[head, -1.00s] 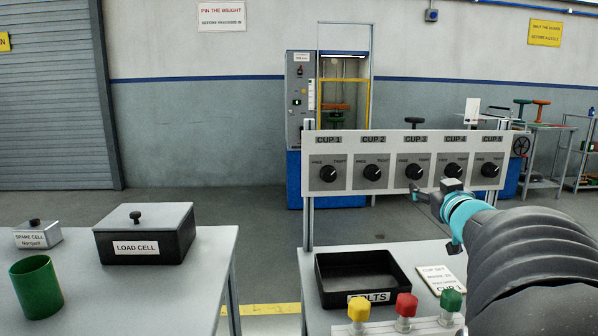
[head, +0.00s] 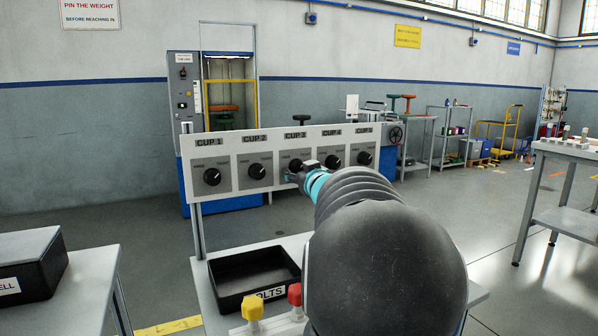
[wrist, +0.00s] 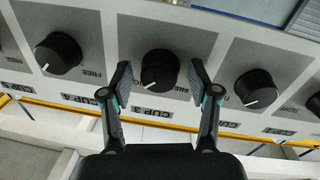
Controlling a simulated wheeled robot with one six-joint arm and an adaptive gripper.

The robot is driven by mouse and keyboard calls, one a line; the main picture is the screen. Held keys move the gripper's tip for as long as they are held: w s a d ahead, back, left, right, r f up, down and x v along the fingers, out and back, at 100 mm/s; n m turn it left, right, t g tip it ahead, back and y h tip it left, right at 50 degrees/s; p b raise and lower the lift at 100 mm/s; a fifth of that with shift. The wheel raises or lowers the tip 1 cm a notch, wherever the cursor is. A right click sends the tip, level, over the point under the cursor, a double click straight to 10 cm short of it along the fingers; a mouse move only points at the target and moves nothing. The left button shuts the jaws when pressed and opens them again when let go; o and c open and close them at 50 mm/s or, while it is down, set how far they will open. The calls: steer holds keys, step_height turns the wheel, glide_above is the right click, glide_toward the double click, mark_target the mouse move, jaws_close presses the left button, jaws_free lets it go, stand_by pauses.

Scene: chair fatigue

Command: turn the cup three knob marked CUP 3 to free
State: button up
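The CUP 3 knob (wrist: 160,68) is a round black knob with a white pointer line on a grey plate. It sits between the two fingers of my gripper (wrist: 160,80) in the wrist view, which shows the panel upside down. The fingers are open with a gap on each side of the knob. The knob's pointer line slants to the lower left in that view. In the head view the CUP 3 knob (head: 296,164) is partly hidden by my gripper (head: 292,176), which is at the panel front.
The CUP 2 knob (wrist: 256,88) and CUP 4 knob (wrist: 58,53) flank it closely. The white panel (head: 228,142) stands behind a black bolts tray (head: 215,303). Yellow (head: 252,308) and red (head: 295,295) knobs stand in front of the tray.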

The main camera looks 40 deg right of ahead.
steer(key=shift+a, duration=0.1)
steer(key=c, duration=0.8)
steer(key=shift+f+n+b, duration=0.1)
steer(key=shift+n+b, duration=0.25)
steer(key=shift+n, duration=0.05)
steer(key=n+b, duration=0.3)
steer(key=n, duration=0.3)
steer(key=n+t+b, duration=0.1)
steer(key=n+b, duration=0.2)
steer(key=n, duration=0.3)
steer(key=n+y+b, duration=0.1)
steer(key=n+b, duration=0.3)
steer(key=n, duration=0.1)
steer(key=shift+d+n, duration=0.3)
steer(key=shift+n, duration=0.1)
steer(key=shift+n+t+y, duration=0.3)
